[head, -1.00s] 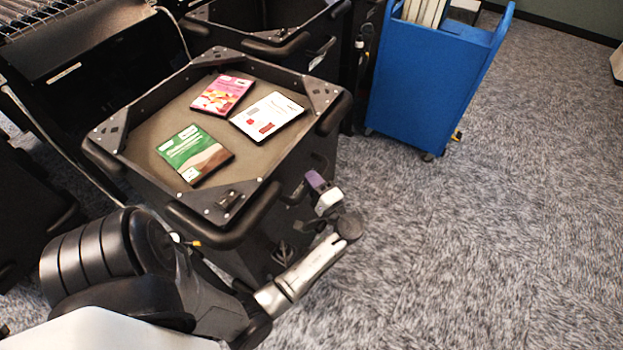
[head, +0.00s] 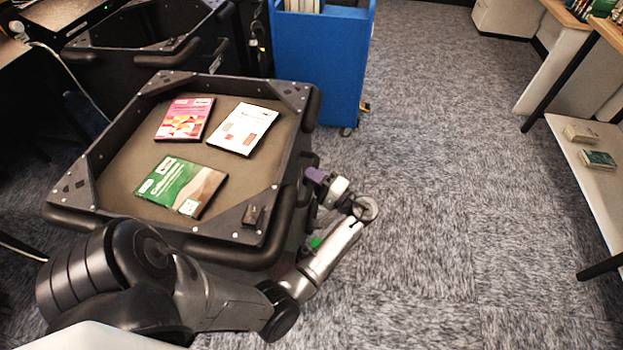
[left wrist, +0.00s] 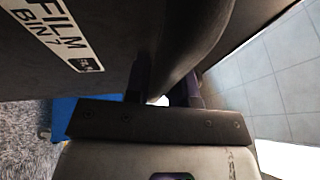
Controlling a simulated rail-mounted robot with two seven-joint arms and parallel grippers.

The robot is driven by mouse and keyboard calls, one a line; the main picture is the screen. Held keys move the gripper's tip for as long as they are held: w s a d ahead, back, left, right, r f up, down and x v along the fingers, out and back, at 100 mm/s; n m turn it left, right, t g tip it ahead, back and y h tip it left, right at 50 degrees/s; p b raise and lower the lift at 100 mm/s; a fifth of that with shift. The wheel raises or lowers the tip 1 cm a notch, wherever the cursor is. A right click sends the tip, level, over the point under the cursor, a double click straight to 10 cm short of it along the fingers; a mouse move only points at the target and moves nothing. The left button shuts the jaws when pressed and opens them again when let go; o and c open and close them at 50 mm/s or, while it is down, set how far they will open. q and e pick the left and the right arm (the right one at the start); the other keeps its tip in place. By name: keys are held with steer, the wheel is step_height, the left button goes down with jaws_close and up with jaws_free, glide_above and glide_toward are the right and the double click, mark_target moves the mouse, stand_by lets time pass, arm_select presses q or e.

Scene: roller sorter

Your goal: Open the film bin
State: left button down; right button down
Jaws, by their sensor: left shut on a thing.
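The film bin (head: 62,192) is a black, open-topped box with rounded bumper rails, at the left of the head view. A white label reading "FILM BIN 7" (left wrist: 62,30) is on its dark side in the left wrist view. My left gripper (head: 313,176), with purple fingers, is at the bin's right side, below the rim. In the left wrist view my left gripper (left wrist: 163,92) has its fingers on either side of a dark bar beside the label. It is shut on this handle; the exact contact is in shadow. My right gripper is not in view.
Three film cases, green (head: 180,187), pink (head: 184,119) and white (head: 243,129), lie inside the bin. Another black bin (head: 183,54) stands behind, and a blue cart (head: 318,62) behind right. Carpet to the right is clear up to a shelf table (head: 590,185).

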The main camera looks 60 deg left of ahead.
arm_select(q)
steer(key=shift+w+r, duration=0.1)
steer(key=shift+w, duration=0.05)
stand_by(0.3)
steer(key=c, duration=1)
jaws_free()
steer(key=shift+o, duration=0.2)
steer(key=v, duration=1.3)
steer(key=shift+w+d, duration=0.15)
steer(key=shift+d, duration=0.2)
